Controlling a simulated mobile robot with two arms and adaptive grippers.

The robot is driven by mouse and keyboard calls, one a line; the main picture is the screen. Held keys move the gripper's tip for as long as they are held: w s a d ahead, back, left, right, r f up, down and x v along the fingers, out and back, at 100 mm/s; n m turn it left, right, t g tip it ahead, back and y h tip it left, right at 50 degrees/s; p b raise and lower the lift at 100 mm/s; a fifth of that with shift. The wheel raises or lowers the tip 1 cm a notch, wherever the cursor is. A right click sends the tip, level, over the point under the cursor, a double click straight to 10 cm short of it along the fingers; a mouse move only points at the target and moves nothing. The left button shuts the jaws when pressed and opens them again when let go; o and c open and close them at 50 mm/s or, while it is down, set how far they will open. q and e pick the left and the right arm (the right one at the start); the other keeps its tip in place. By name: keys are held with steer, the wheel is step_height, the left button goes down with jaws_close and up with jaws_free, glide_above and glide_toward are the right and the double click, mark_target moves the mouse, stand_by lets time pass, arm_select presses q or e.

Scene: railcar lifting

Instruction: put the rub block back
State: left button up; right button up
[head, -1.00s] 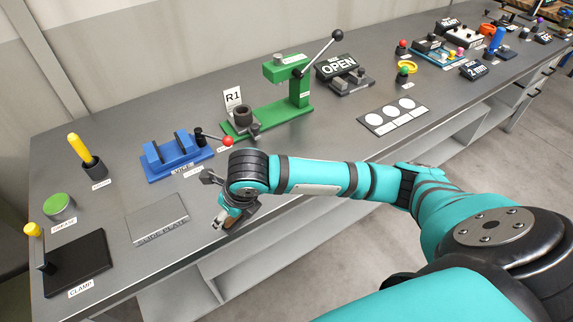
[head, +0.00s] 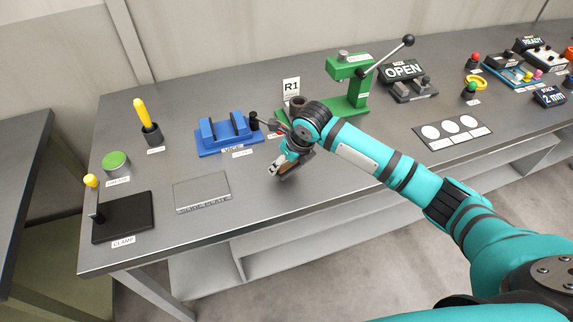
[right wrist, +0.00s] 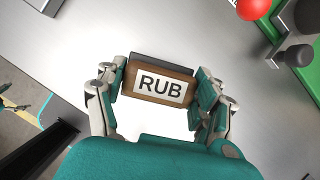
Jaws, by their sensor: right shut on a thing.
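The rub block (right wrist: 160,86) is a brown block with a dark edge and a white RUB label. In the right wrist view it sits between the fingers of my right gripper (right wrist: 158,92), which is shut on it. In the head view my right gripper (head: 279,172) is low over the bench, right of the flat grey plate (head: 202,188) and in front of the blue vice (head: 228,136). The block is mostly hidden there. I cannot tell whether it touches the bench (head: 250,215). My left gripper is not in view.
A green press (head: 340,108) with a lever and the R1 card (head: 291,88) stand behind my right arm. A black clamp base (head: 125,215), green-topped cylinder (head: 116,162) and yellow-handled tool (head: 143,114) are at left. Bench around the grey plate is clear.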

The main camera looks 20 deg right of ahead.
mark_target(286, 168)
steer(key=shift+w+d, duration=0.2)
steer(key=shift+w, duration=0.2)
step_height(286, 168, down, 3)
steer(key=shift+s+r+p, duration=0.1)
steer(key=shift+s+p, duration=0.05)
steer(key=shift+p, duration=0.6)
steer(key=shift+f, duration=0.3)
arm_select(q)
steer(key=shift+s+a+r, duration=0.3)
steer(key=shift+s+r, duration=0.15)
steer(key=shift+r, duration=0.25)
arm_select(e)
steer(key=shift+f, duration=0.1)
steer(key=shift+f, duration=0.1)
steer(key=o, duration=1.1)
